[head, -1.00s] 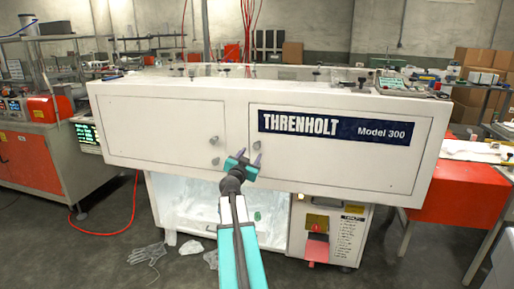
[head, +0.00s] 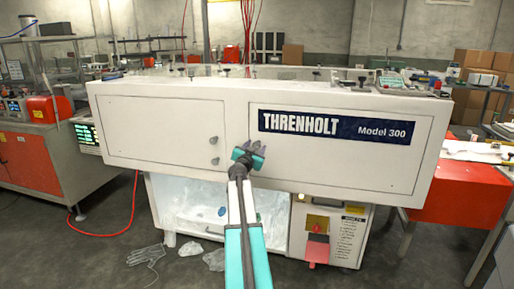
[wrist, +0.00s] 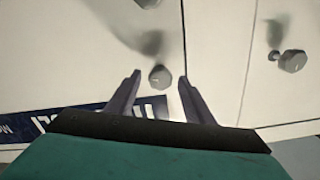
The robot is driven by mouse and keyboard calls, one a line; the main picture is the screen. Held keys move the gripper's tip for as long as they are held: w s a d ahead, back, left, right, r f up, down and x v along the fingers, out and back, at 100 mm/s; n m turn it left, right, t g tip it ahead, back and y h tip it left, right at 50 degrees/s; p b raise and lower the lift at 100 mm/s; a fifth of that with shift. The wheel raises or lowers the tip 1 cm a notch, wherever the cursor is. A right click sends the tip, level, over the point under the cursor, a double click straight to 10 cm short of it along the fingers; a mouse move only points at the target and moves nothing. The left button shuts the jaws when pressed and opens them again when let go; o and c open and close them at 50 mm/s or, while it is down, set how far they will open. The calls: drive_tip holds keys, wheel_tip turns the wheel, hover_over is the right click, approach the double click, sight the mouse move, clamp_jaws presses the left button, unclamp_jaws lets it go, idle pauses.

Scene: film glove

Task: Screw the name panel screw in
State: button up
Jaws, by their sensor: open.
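The white name panel (head: 345,165) is the right front panel of the machine and carries a dark blue THRENHOLT Model 300 label (head: 338,129). In the wrist view a grey screw knob (wrist: 159,76) on this panel sits between my fingertips, with a gap on either side. A second grey knob (wrist: 147,3) on the same panel is cut by the top edge. How far the screw stands out cannot be told.
The left panel (head: 160,125) has two grey knobs, upper (head: 213,140) and lower (head: 215,161), near the seam; the upper one stands out in the wrist view (wrist: 292,60). Clear plastic lies on the floor.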

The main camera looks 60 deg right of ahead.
drive_tip(key=shift+x, duration=1.15)
drive_tip(key=c, duration=1.1)
drive_tip(key=shift+o, duration=0.2)
